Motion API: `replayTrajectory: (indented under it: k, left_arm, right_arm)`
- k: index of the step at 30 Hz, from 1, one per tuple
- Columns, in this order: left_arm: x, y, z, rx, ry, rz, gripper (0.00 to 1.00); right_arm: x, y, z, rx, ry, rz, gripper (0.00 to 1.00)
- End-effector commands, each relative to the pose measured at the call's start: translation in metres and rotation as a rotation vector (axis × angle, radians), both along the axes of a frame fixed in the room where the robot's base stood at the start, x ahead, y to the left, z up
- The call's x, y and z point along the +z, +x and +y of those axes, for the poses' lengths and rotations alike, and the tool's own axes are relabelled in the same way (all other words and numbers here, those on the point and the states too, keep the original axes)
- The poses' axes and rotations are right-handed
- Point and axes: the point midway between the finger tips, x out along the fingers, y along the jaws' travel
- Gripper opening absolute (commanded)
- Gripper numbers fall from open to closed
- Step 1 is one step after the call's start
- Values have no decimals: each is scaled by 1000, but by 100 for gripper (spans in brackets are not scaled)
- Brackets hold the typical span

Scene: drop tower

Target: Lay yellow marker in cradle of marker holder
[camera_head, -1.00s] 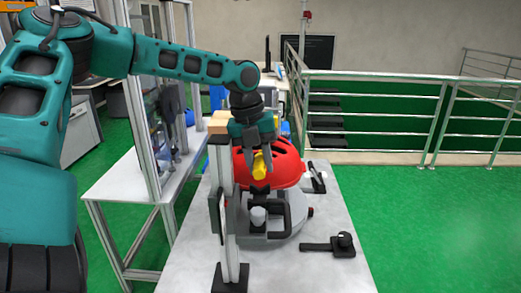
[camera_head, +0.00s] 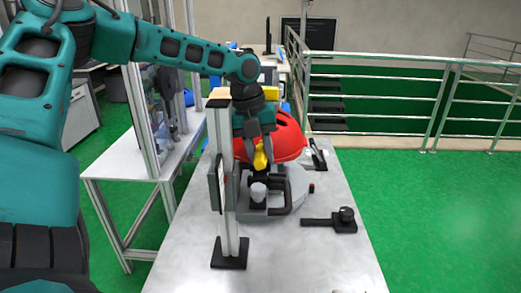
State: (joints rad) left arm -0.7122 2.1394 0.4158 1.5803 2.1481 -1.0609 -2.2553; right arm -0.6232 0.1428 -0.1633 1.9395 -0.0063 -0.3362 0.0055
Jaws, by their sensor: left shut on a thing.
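The yellow marker (camera_head: 260,158) is between the fingers of my left gripper (camera_head: 256,155), which comes down from above and is shut on it. The marker is partly covered by the fingers and looks tilted. Just below it is a small black piece (camera_head: 258,172) above a light grey cylinder (camera_head: 258,191); this may be the marker holder, but its cradle is not clear. I cannot tell whether the marker touches the black piece. My right gripper is not in view.
A red helmet-like shell (camera_head: 287,138) lies close behind the gripper. An upright metal post (camera_head: 229,225) on a black base stands in front, to the left. A black flat part with a knob (camera_head: 330,221) lies to the right. The front of the table (camera_head: 290,265) is clear.

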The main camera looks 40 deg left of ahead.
Motion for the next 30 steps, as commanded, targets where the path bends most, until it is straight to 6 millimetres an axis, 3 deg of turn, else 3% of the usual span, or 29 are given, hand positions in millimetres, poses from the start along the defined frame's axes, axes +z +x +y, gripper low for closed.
replayTrajectory:
  k: [30]
  left_arm:
    - [-20, -4, 2, 2, 1, 14, 8]
  right_arm:
    - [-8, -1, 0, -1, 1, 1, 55]
